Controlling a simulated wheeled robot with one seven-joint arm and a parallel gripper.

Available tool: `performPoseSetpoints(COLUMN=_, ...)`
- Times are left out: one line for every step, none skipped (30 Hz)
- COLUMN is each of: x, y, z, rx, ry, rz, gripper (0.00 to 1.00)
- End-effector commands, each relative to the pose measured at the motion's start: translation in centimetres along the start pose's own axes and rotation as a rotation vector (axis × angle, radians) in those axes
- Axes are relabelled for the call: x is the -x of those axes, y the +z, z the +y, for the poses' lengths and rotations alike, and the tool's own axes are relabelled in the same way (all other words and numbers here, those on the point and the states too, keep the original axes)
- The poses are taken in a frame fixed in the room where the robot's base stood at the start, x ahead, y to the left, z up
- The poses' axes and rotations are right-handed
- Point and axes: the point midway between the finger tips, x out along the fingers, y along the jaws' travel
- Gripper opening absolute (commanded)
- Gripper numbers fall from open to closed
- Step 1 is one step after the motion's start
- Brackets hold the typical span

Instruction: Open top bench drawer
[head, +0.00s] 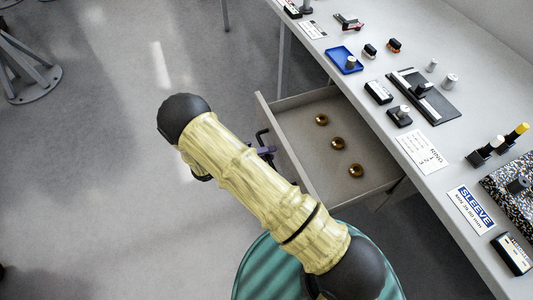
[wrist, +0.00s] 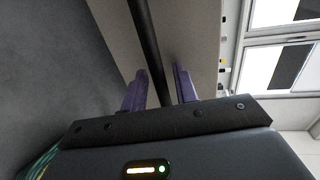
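The bench drawer (head: 283,150) stands pulled out from under the grey bench in the head view, its inside showing. Its black handle (head: 262,136) is on the front panel facing my arm. My gripper (head: 264,151) is at this handle, mostly hidden behind my arm. In the wrist view, the dark handle bar (wrist: 150,45) runs between the two purple fingers of my gripper (wrist: 158,88). The fingers stand apart with a visible gap beside the bar, so they look open around it. Contact with the bar cannot be made out.
Three brass round parts (head: 338,143) lie in the drawer. The bench top (head: 375,128) holds a blue tray (head: 344,60), a dark plate fixture (head: 424,96), labels and small tools. A green round surface (head: 262,268) is below my arm. The floor left is clear, except a stand (head: 32,82).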

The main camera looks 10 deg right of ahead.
Motion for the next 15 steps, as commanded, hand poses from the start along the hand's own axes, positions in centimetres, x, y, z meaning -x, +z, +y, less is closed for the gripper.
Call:
performPoseSetpoints(x=0.1, y=0.0, z=0.0, rx=-0.001, ry=0.0, rz=-0.001, gripper=0.29)
performPoseSetpoints(x=0.2, y=0.1, z=0.0, rx=-0.001, ry=0.0, rz=-0.001, gripper=0.29)
performPoseSetpoints(x=0.4, y=0.1, z=0.0, rx=-0.001, ry=0.0, rz=-0.002, gripper=0.29)
performPoseSetpoints(x=0.6, y=0.1, z=0.0, rx=-0.001, ry=0.001, rz=-0.003, gripper=0.29)
performPoseSetpoints(x=0.9, y=0.1, z=0.0, rx=-0.001, ry=0.001, rz=-0.004, gripper=0.29)
performPoseSetpoints(x=1.3, y=0.1, z=0.0, rx=-0.001, ry=0.001, rz=-0.004, gripper=0.29)
performPoseSetpoints(x=1.7, y=0.1, z=0.0, rx=-0.001, ry=0.001, rz=-0.004, gripper=0.29)
performPoseSetpoints(x=2.1, y=0.1, z=0.0, rx=-0.002, ry=0.001, rz=-0.004, gripper=0.29)
performPoseSetpoints(x=2.8, y=0.1, z=0.1, rx=-0.002, ry=0.001, rz=-0.004, gripper=0.29)
performPoseSetpoints(x=3.3, y=0.1, z=0.1, rx=-0.002, ry=0.002, rz=-0.005, gripper=0.29)
performPoseSetpoints(x=3.9, y=0.1, z=0.1, rx=-0.002, ry=0.001, rz=-0.005, gripper=0.29)
performPoseSetpoints(x=4.7, y=0.1, z=0.1, rx=-0.002, ry=0.002, rz=-0.005, gripper=0.29)
performPoseSetpoints(x=5.3, y=0.1, z=0.1, rx=-0.002, ry=0.002, rz=-0.005, gripper=0.29)
performPoseSetpoints(x=5.9, y=0.1, z=0.1, rx=-0.002, ry=0.002, rz=-0.005, gripper=0.29)
performPoseSetpoints(x=6.8, y=0.1, z=0.1, rx=-0.003, ry=0.002, rz=-0.004, gripper=0.29)
